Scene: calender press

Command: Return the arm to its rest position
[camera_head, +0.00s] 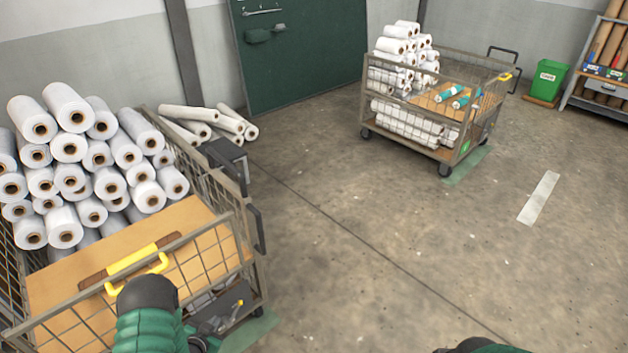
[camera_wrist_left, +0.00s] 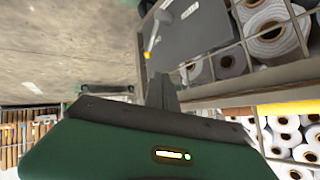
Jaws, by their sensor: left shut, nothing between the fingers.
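My left arm comes in at the bottom left of the head view, with its green and black casing in front of the near cart. My left gripper (camera_head: 228,312) is low beside the cart's right side, partly hidden by the arm. In the left wrist view its dark fingers (camera_wrist_left: 160,92) are together with nothing between them, close to the cart's mesh side. A small green and black part of my right arm shows at the bottom edge of the head view; its gripper is out of the picture.
A second cart (camera_head: 408,100) and a green bin (camera_head: 548,80) stand farther back. The middle floor is clear.

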